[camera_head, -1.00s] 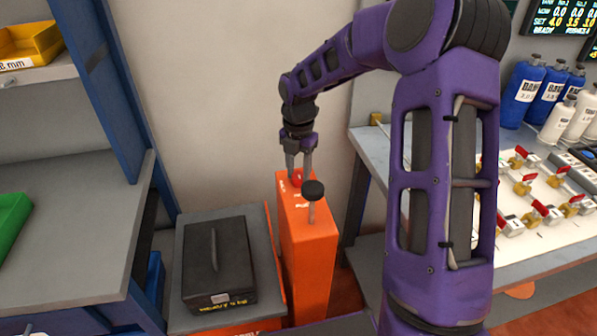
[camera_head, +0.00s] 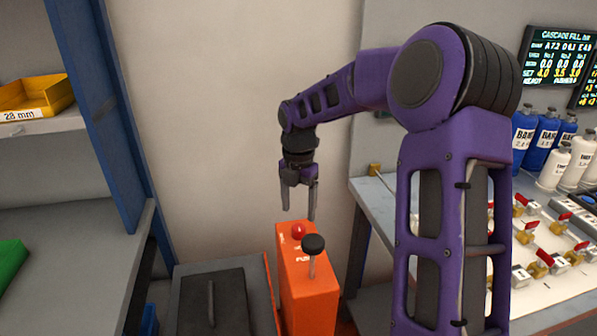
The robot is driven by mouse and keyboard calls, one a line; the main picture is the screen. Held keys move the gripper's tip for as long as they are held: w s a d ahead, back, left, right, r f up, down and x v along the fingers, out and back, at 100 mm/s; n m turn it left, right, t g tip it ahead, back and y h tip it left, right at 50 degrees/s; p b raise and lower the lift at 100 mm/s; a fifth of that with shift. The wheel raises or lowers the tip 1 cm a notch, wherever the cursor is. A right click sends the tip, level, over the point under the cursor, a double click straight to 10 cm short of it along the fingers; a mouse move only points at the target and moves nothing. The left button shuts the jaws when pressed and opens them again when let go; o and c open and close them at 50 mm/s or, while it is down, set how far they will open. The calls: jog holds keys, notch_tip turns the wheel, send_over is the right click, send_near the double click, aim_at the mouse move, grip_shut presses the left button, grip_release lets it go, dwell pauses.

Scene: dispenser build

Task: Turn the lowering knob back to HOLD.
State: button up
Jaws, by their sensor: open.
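A red knob (camera_head: 298,231) sits on top of an orange pedestal (camera_head: 308,290), with small white lettering around it. The lettering is too small to read surely, so I cannot tell the knob's setting. A black round-headed lever (camera_head: 313,244) on a metal stem stands on the pedestal in front of the knob. My gripper (camera_head: 299,213) hangs pointing down just above the knob, its two fingers apart and empty. The fingers appear clear of the knob.
A black case (camera_head: 212,303) with a handle lies on a platform left of the pedestal. A blue-framed shelf (camera_head: 110,110) with a yellow bin (camera_head: 38,95) stands at left. At right, a bench holds several valves with red handles and bottles (camera_head: 545,140).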

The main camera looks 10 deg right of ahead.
aim_at(298, 226)
notch_tip(298, 226, up, 12)
jog(key=shift+f, duration=0.15)
dwell(0.3)
